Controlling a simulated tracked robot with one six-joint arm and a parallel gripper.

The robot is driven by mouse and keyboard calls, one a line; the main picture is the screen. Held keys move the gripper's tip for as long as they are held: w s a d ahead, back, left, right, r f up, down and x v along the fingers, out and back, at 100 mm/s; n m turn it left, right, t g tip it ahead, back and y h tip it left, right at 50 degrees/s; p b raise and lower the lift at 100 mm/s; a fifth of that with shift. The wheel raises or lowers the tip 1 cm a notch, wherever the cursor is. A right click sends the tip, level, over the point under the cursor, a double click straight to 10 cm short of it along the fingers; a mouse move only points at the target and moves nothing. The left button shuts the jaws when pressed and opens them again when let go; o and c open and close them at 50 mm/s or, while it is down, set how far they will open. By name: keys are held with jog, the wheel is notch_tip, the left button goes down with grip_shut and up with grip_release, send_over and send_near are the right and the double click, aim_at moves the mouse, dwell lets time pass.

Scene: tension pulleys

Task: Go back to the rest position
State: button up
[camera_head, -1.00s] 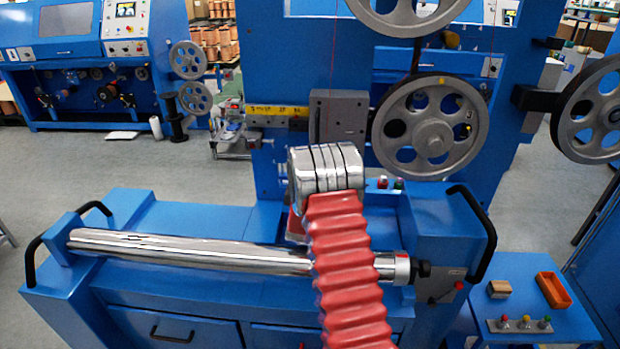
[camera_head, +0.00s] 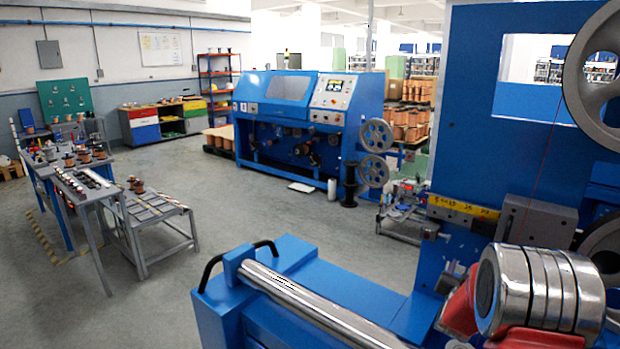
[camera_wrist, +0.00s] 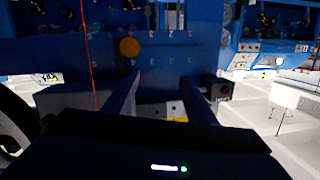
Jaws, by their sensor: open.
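My gripper (camera_wrist: 160,84) shows in the wrist view with its two dark blue fingers apart and nothing visible between them. Beyond the fingers is a dark blue panel (camera_wrist: 205,62) with small markings and an orange round spot (camera_wrist: 129,47). A thin red wire (camera_wrist: 87,50) runs vertically to the left of the fingers. In the head view my arm's chrome-ringed, red-sleeved part is at the lower right; the gripper itself cannot be made out there. The rest position is not marked in either view.
A blue bench with a chrome roller (camera_head: 310,305) lies just left of my arm. The blue pulley frame (camera_head: 480,130) with a grey pulley wheel (camera_head: 573,75) stands at the right. Tables with spools (camera_head: 85,190) are at the left. Grey floor (camera_head: 250,220) between is clear.

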jog(key=s+a+r+n+g+y, duration=0.1)
jog(key=s+a+r+n+y, duration=0.1)
jog(key=s+a+r, duration=0.4)
jog(key=s+a+r+n+g+y, duration=0.1)
jog(key=s+a+r+y, duration=0.15)
jog(key=a, duration=0.55)
jog(key=s+a+r+n+g+y, duration=0.1)
jog(key=s+a+r+n+y, duration=0.1)
jog(key=s+a+r, duration=0.35)
jog(key=s+a+f+n+g, duration=0.1)
jog(key=s+a, duration=0.2)
jog(key=s, duration=0.7)
jog(key=s+a+f+n+g+y, duration=0.1)
jog(key=s+a, duration=0.3)
jog(key=s, duration=0.6)
jog(key=s+a+f+n+g+y, duration=0.1)
jog(key=s+a+g, duration=0.2)
jog(key=s, duration=0.7)
jog(key=shift+a+f, duration=0.25)
jog(key=shift+a, duration=0.35)
